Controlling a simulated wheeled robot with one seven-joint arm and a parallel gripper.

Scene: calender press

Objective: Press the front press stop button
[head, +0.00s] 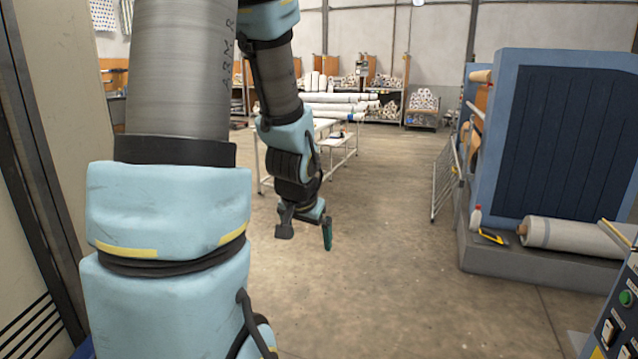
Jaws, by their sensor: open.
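My gripper (307,235) hangs in mid-air over the open floor, left of the press, with its two fingers apart and nothing between them. The blue press (560,140) stands at the right. A blue control panel (617,312) is cut off by the lower right edge of the head view. It carries a green round button (626,298) and a light switch (608,331) below it. I cannot make out a stop button in the visible part. My gripper is well away from the panel, to its left.
A rolled light cloth (575,238) lies on the press's grey base (500,262), near a spray bottle (475,217) and a yellow tool (492,237). A metal rack (445,180) leans at its left. A table with white rolls (335,110) stands behind my arm. The middle floor is clear.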

